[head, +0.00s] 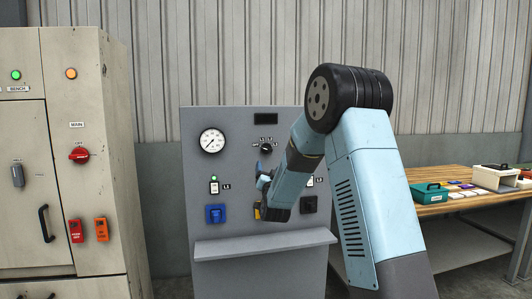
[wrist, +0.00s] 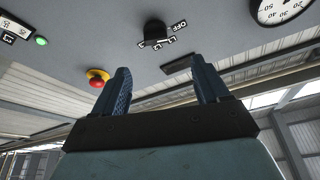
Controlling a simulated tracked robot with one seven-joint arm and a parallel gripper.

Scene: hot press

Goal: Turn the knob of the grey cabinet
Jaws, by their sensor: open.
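The grey cabinet (head: 232,122) stands in the middle of the head view. Its black rotary knob (head: 266,148) is on the upper front face, with small position labels around it. In the wrist view the knob (wrist: 155,32) sits top centre, with an OFF label beside it; I cannot tell its exact setting. My gripper (head: 262,178) is in front of the panel, below the knob in the head view. In the wrist view its two blue fingers (wrist: 163,72) are apart and empty, with the knob beyond their tips, not touched.
A round gauge (head: 212,140), blue switch (head: 215,214) and shelf (head: 265,243) are on the grey cabinet. The wrist view shows a red mushroom button (wrist: 98,76). A beige cabinet (head: 112,160) stands left; a wooden table (head: 440,205) with boxes stands right.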

